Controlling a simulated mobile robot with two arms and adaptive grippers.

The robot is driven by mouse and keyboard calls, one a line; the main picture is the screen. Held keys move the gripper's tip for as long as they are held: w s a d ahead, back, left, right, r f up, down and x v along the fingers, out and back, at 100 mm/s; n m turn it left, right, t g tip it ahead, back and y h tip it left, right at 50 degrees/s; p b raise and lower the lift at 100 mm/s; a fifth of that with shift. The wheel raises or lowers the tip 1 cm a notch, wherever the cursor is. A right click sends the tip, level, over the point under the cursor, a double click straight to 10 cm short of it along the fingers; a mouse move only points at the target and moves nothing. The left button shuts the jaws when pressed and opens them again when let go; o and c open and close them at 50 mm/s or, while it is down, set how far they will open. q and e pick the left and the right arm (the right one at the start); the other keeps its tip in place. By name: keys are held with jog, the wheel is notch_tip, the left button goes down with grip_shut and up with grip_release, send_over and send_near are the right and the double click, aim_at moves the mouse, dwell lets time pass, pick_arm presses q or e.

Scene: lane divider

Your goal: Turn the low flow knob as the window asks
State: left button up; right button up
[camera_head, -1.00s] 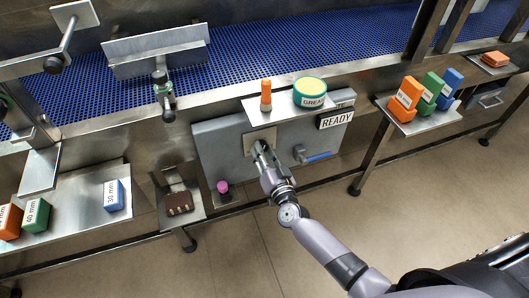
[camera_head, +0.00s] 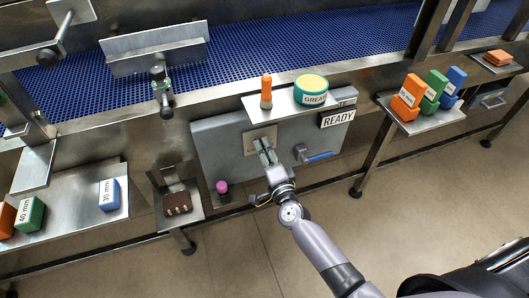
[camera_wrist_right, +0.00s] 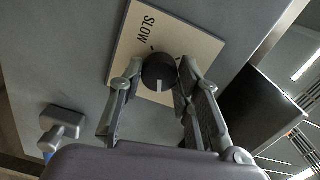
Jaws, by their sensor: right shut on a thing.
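The black round knob (camera_wrist_right: 157,68) with a white mark sits on a beige plate (camera_wrist_right: 201,45) that reads SLOW, in the right wrist view. My right gripper (camera_wrist_right: 160,80) is shut on the knob, one finger on each side. In the head view my right gripper (camera_head: 266,153) reaches the plate (camera_head: 251,136) on the grey box front, and the knob is hidden behind the fingers. The window (camera_head: 338,118) above and to the right of the plate reads READY. My left gripper is not in view.
A blue-handled lever (camera_head: 318,157) sticks out right of the gripper, and a pink button (camera_head: 222,187) sits lower left. A shelf (camera_head: 283,103) above holds an orange marker (camera_head: 266,92) and a grease tin (camera_head: 311,90). Side shelves hold coloured blocks.

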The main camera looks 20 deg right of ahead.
jog(key=shift+m, duration=1)
jog(key=o, duration=1.1)
jog(key=shift+o, duration=0.2)
jog(key=shift+s, duration=0.1)
jog(key=s, duration=1.1)
jog(key=shift+s+d, duration=0.2)
jog(key=shift+s, duration=0.2)
